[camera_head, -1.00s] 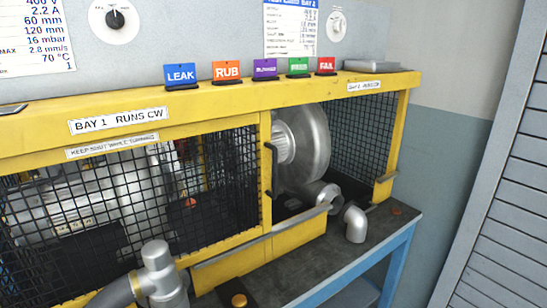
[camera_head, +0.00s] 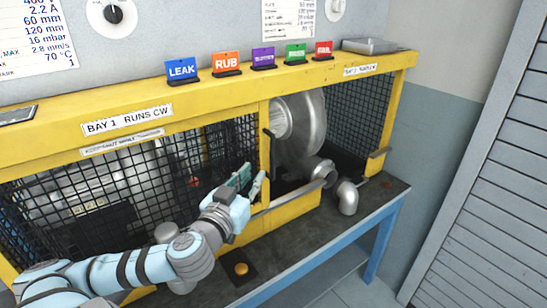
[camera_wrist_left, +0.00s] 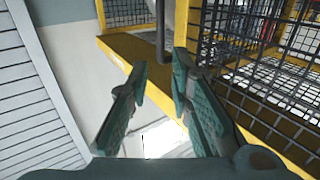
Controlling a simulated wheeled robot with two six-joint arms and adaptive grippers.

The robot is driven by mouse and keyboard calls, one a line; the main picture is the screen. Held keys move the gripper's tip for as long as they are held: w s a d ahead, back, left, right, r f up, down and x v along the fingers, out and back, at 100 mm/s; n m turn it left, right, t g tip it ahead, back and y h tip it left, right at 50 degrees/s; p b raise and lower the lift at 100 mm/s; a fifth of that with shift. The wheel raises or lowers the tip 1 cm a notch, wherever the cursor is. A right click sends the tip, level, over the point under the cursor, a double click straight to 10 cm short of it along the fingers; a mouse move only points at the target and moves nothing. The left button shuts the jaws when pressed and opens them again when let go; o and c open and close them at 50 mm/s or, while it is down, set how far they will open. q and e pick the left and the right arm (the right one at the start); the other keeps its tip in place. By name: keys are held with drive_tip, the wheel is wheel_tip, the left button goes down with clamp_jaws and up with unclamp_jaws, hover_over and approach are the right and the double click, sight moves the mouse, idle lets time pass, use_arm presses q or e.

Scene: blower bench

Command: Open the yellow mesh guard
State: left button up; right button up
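The yellow mesh guard (camera_head: 225,150) is a yellow frame with black wire mesh across the front of bay 1. A dark vertical bar handle (camera_head: 268,147) stands at its right edge, beside the opening. My left gripper (camera_head: 251,181) is in front of the guard's right end, just below the handle. In the left wrist view its two teal fingers (camera_wrist_left: 160,64) are apart with nothing between them. The handle also shows there (camera_wrist_left: 160,30), ahead of the gap between the fingertips; I see no contact. My right gripper is out of view.
A silver blower housing (camera_head: 305,130) sits in the open bay to the right. Coloured tags, including LEAK (camera_head: 182,72), stand on the yellow top beam. Slatted grey panelling is at far right.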

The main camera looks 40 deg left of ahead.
sight(272, 151)
use_arm(q)
drive_tip(key=x, duration=1.2)
drive_tip(key=shift+w+a+f, duration=0.15)
drive_tip(key=shift+w, duration=0.7)
drive_tip(key=shift+a, duration=0.1)
clamp_jaws()
